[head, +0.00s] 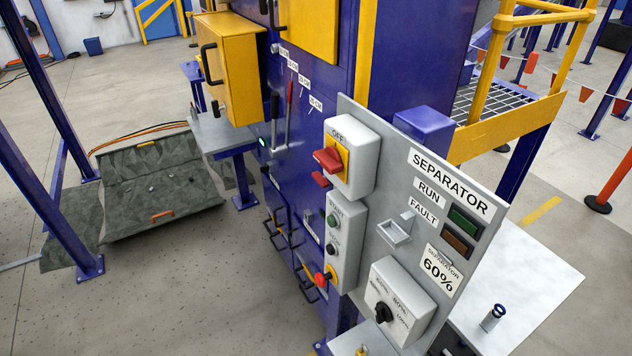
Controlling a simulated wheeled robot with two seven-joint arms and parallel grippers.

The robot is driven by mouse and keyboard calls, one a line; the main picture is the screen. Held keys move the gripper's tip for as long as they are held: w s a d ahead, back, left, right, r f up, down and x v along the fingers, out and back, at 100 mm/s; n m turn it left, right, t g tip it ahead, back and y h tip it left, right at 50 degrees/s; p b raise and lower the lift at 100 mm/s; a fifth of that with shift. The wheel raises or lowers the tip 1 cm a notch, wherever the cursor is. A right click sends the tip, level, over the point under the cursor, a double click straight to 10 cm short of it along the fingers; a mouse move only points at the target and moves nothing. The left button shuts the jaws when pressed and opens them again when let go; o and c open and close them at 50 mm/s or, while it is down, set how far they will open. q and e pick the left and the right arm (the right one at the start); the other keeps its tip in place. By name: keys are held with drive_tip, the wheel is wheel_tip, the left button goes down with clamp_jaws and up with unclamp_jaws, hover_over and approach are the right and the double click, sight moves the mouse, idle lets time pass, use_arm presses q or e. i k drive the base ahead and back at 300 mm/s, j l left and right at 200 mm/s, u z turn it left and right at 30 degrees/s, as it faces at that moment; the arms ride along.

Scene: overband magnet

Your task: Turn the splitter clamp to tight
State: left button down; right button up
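No part in view is labelled as the splitter clamp, so I cannot tell for certain which one it is. On the side of the purple machine (335,60) there is a lever with a red grip (289,98) and a dark-gripped lever (274,106) beside it. Both stand roughly upright. A slanting row of small white labels (303,80), seemingly centimetre marks, runs above and to the right of them. Any tight or loose marking is too small to read. Neither of my grippers is in view.
A grey SEPARATOR panel (385,235) stands nearest, with a red OFF switch (328,159), a push-button box (345,245) and a black rotary knob (383,312). A yellow box (228,65) juts out at the left.

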sight(322, 180)
drive_tip(key=i+j+z, duration=0.1)
drive_tip(key=z, duration=0.35)
drive_tip(key=i+j+z, duration=0.1)
drive_tip(key=z, duration=0.4)
drive_tip(key=j+z, duration=0.3)
drive_tip(key=z, duration=0.15)
